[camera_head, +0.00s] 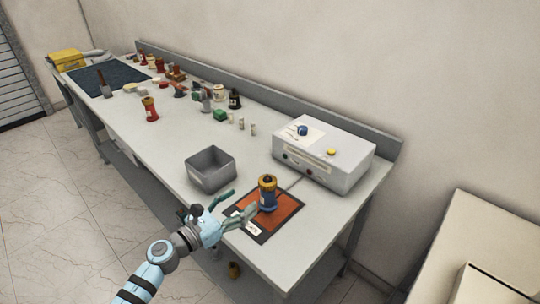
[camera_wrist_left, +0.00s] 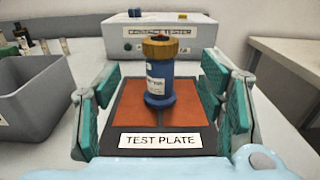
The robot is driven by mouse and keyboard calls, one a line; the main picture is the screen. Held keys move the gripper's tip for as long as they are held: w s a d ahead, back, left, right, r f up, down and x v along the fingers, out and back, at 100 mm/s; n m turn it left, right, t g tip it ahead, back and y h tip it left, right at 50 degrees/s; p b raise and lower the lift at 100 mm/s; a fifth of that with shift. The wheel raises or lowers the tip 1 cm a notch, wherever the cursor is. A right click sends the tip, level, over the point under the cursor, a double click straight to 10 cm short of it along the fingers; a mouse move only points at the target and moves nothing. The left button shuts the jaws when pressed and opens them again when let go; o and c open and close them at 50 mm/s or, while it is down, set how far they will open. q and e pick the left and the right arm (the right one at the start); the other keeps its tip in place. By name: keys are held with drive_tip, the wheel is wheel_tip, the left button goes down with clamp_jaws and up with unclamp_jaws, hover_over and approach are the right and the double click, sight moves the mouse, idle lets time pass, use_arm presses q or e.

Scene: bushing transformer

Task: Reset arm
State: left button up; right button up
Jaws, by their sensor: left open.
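My left gripper (camera_head: 235,205) is open at the front edge of the bench, with nothing between its fingers. In the left wrist view its green-padded fingers (camera_wrist_left: 160,105) stand wide apart on either side of the scene. A blue bushing with a yellow-brown top (camera_head: 268,194) stands upright on the orange and black test plate (camera_head: 288,212), beyond the fingertips and apart from them. In the left wrist view the bushing (camera_wrist_left: 158,80) shows a white label, and the plate (camera_wrist_left: 125,112) reads "TEST PLATE". My right gripper is not in view.
A white contact tester box (camera_head: 325,155) stands behind the plate. A grey open bin (camera_head: 210,169) stands left of the plate. A red and yellow bushing (camera_head: 151,109) and several small parts stand farther left. A dark mat (camera_head: 108,77) lies at the far end.

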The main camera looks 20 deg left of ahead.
use_arm(q)
drive_tip(key=s+a+f+n+g+y, duration=0.15)
drive_tip(key=s+a+n+y, duration=0.35)
drive_tip(key=n, duration=0.8)
drive_tip(key=s+a+f+n+g+y, duration=0.1)
drive_tip(key=s+a+f+n+y, duration=0.2)
drive_tip(key=n+y, duration=0.7)
drive_tip(key=s+d+f+n+g+h, duration=0.2)
drive_tip(key=s+d+f+n+g, duration=0.1)
drive_tip(key=s+n, duration=0.35)
drive_tip(key=s+d+f+n+g+h, duration=0.25)
drive_tip(key=s+d+n+g, duration=0.2)
drive_tip(key=s, duration=0.35)
drive_tip(key=s+d+f+n+g+h, duration=0.2)
drive_tip(key=s+n+g+h, duration=0.1)
drive_tip(key=s+n, duration=0.4)
wheel_tip(320, 180, down, 20)
drive_tip(key=s+a+r, duration=0.1)
drive_tip(key=s+a, duration=0.1)
drive_tip(key=s+f+g, duration=0.2)
drive_tip(key=s+f, duration=1.1)
drive_tip(key=s, duration=0.1)
drive_tip(key=shift+a+f+m, duration=0.2)
drive_tip(key=shift+f+m, duration=0.1)
drive_tip(key=shift+f, duration=0.05)
drive_tip(key=shift+y, duration=0.25)
